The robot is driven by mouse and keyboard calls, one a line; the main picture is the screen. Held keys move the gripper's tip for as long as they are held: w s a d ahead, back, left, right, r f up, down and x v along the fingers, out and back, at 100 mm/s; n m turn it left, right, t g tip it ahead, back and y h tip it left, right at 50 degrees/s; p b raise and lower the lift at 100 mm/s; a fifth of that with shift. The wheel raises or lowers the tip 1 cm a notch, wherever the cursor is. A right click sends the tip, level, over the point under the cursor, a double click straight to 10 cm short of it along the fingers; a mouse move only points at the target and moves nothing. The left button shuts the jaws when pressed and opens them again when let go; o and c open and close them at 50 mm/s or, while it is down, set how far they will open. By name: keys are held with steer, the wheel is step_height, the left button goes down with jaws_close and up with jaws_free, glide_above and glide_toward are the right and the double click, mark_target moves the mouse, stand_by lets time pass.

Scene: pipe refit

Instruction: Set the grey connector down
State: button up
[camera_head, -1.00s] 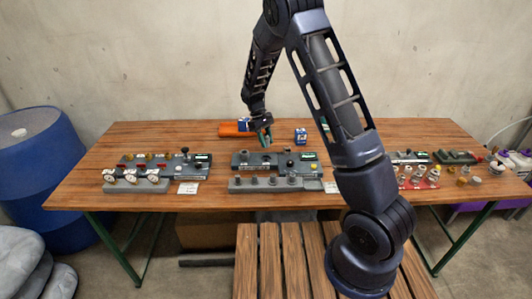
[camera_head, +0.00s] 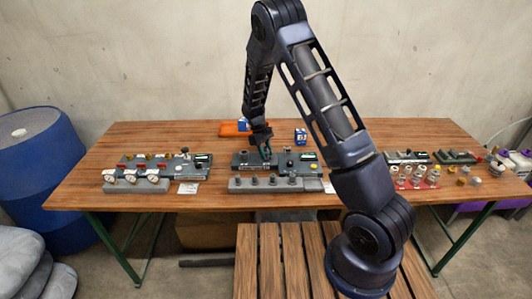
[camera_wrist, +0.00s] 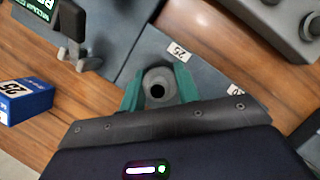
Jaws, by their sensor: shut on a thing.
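The grey connector (camera_wrist: 160,82) is a round grey piece with a dark hole in its top. In the wrist view it sits between the green fingers of my gripper (camera_wrist: 159,88), which are shut on it. It is over a dark grey block (camera_wrist: 150,60), close to a white "25" label; I cannot tell whether it touches the block. In the head view my gripper (camera_head: 264,149) is low over this block (camera_head: 241,160) at the middle of the table, and the connector is too small to make out.
A blue box (camera_head: 300,137) stands behind the block; it also shows at the left of the wrist view (camera_wrist: 25,101). An orange object (camera_head: 233,129) lies at the back. A row of grey fittings on a base (camera_head: 240,186) is in front. Gauges (camera_head: 130,177) stand left.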

steer(key=shift+f, duration=0.5)
steer(key=o, duration=0.9)
steer(key=shift+o, duration=0.3)
steer(key=v, duration=1.3)
steer(key=shift+d, duration=0.15)
steer(key=s+d+r+m+t+y, duration=0.1)
steer(key=s+d+r+m+y, duration=0.1)
steer(key=s+d+r, duration=0.6)
steer(key=s+d+r+m+t+y, duration=0.15)
steer(key=s+d+r, duration=0.25)
steer(key=d+r, duration=0.75)
steer(key=s+d+r+m+t, duration=0.2)
steer(key=s+d+r, duration=0.1)
steer(key=s, duration=0.8)
steer(key=s+d+r+m+t, duration=0.3)
steer(key=s+d, duration=0.3)
steer(key=s, duration=0.6)
steer(key=shift+r, duration=0.5)
